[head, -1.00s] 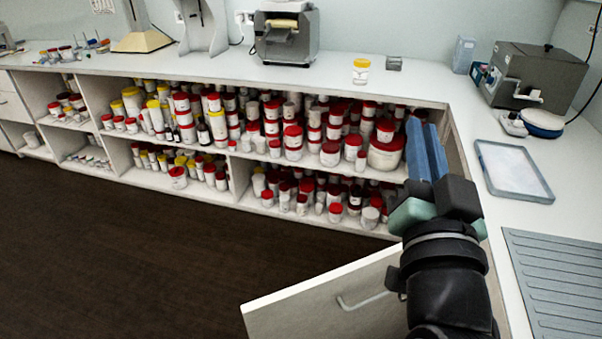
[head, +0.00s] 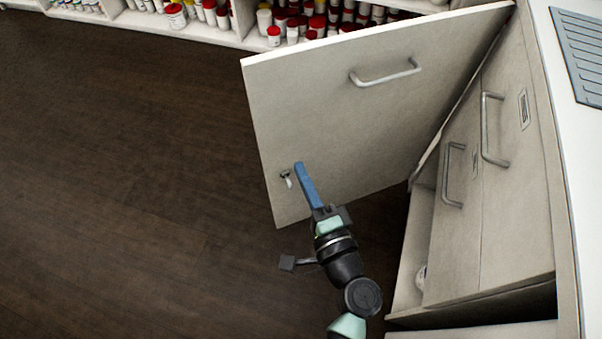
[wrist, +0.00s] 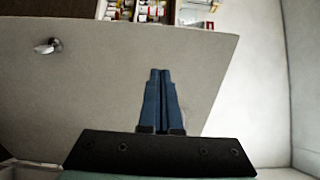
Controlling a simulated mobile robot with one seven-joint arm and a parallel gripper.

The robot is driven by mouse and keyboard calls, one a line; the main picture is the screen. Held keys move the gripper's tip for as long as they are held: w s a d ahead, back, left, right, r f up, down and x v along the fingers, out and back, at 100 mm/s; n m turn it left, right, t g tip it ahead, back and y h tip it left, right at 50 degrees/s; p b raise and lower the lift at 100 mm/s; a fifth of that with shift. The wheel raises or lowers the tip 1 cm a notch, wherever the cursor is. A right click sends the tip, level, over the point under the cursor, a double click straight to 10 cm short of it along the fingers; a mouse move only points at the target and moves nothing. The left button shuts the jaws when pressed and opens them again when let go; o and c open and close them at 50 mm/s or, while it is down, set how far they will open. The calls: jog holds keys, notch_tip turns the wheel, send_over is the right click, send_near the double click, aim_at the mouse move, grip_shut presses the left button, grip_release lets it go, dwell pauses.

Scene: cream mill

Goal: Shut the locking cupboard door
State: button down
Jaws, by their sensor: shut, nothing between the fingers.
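The locking cupboard door (head: 340,120) is a pale grey panel standing wide open, hinged on the right at the counter unit. It has a metal bar handle (head: 385,74) near its top and a lock with a key (head: 286,178) near its lower left edge. The door fills much of the wrist view (wrist: 100,75), with the lock (wrist: 47,46) at upper left. My gripper (head: 299,168) is shut and empty, its blue fingers in front of the door face, just right of the lock. The wrist view also shows my gripper (wrist: 160,72). I cannot tell whether the fingertips touch the door.
Drawer fronts with bar handles (head: 453,175) stand to the right under the white counter (head: 560,130). A low opening (head: 415,240) shows beside the door's hinge side. Shelves of jars (head: 300,20) lie behind the door. The dark floor (head: 130,190) at left is clear.

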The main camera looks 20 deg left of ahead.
aim_at(278, 121)
jog(key=x, duration=1.1)
jog(key=shift+b, duration=0.4)
